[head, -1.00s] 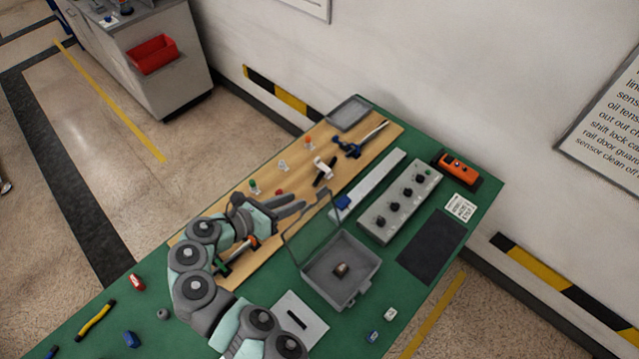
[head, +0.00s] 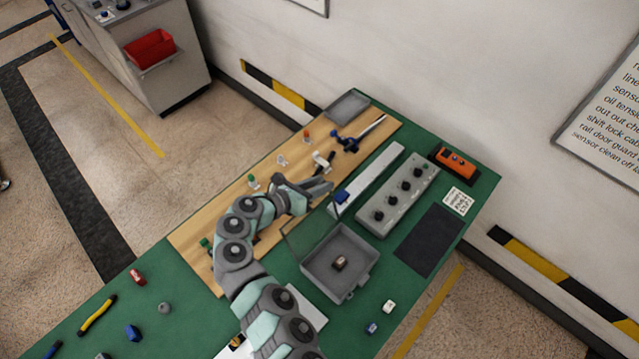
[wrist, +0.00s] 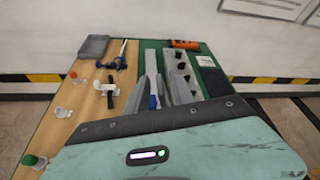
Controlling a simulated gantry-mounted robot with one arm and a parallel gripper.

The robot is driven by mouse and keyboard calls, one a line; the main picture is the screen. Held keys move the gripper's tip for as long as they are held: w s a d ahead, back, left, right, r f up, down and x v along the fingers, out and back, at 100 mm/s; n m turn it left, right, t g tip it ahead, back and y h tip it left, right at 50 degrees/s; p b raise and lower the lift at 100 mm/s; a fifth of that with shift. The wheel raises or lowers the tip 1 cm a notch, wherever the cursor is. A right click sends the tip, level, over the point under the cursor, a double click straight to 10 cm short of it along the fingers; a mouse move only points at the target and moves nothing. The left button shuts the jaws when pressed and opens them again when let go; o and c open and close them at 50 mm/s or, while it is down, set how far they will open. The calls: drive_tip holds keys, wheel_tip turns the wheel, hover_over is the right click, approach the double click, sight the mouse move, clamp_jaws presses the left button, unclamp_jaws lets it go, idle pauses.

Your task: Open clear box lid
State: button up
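The clear box (head: 352,287) is a grey tray on the green bench, with a small brown block (head: 341,263) inside. Its transparent lid (head: 305,236) stands raised on the box's left side and leans away to the left. The box's inside is uncovered. My gripper (head: 326,188) is above the wooden board, just beyond the lid's upper edge; whether it touches the lid is unclear. Its grey fingers lie close together and also show in the wrist view (wrist: 153,92). I cannot tell whether they are fully shut. The box is not visible in the wrist view.
A grey knob panel (head: 398,195), a white rail (head: 367,178) and an orange device (head: 456,161) are beyond the box. The wooden board (head: 195,250) holds several small fittings. A dark mat (head: 430,240) lies right of the box.

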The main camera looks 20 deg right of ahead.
drive_tip(key=shift+c, duration=0.2)
clamp_jaws()
idle(1.1)
